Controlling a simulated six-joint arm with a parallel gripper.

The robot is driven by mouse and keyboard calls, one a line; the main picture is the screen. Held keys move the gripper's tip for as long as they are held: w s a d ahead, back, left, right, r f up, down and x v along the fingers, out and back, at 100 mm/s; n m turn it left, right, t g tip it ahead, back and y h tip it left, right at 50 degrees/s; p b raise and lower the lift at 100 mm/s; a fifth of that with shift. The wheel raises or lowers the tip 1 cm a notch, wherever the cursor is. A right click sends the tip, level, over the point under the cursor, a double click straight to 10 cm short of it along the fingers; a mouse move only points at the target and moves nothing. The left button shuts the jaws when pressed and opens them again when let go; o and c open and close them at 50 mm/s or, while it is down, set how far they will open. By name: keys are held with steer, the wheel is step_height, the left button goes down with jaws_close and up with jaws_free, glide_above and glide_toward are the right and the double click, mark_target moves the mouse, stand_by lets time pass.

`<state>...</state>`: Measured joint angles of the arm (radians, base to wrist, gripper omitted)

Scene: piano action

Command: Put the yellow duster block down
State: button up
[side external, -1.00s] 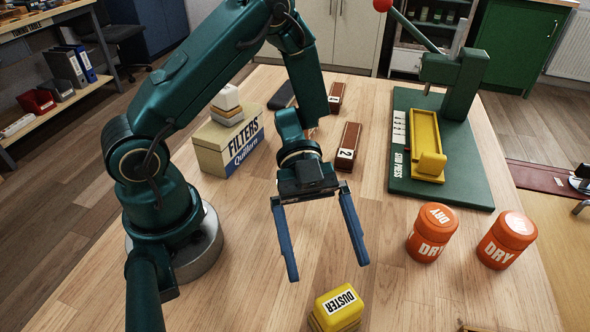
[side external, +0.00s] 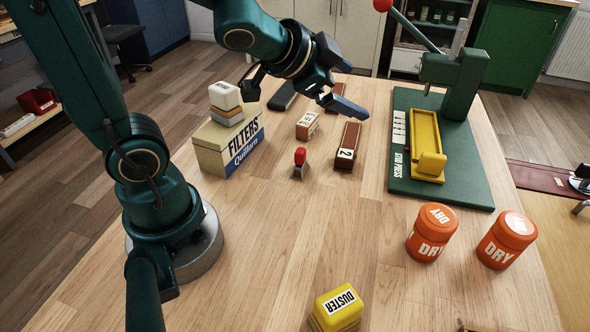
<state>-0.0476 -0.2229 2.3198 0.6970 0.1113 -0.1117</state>
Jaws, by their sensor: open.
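The yellow duster block (side external: 337,306) sits on the wooden table near the front edge of the side view, label up, on a darker yellow base. Nothing touches it. My gripper (side external: 306,100) is open, well away from the duster, over the back of the table near the brown blocks. Its jaws are turned sideways; one blue finger shows clearly and the other is partly hidden. I see nothing held between them.
A filters box (side external: 228,148) with stacked blocks stands at left. A red-topped piece (side external: 300,162), a small brown block (side external: 308,125) and a brown block marked 2 (side external: 348,146) stand mid-table. A green press (side external: 440,150) and two orange jars (side external: 432,232) are at right.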

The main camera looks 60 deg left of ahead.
steer(key=s+d+f+n+g, duration=0.1)
steer(key=s+d+n+g, duration=0.1)
steer(key=s, duration=0.6)
steer(key=s+d+f+n+g+h, duration=0.1)
steer(key=s+d+n+g, duration=0.1)
steer(key=s, duration=0.5)
steer(key=shift+s+f+n+g+h, duration=0.15)
steer(key=shift+s+n+g+h, duration=0.2)
steer(key=shift+n+g, duration=0.4)
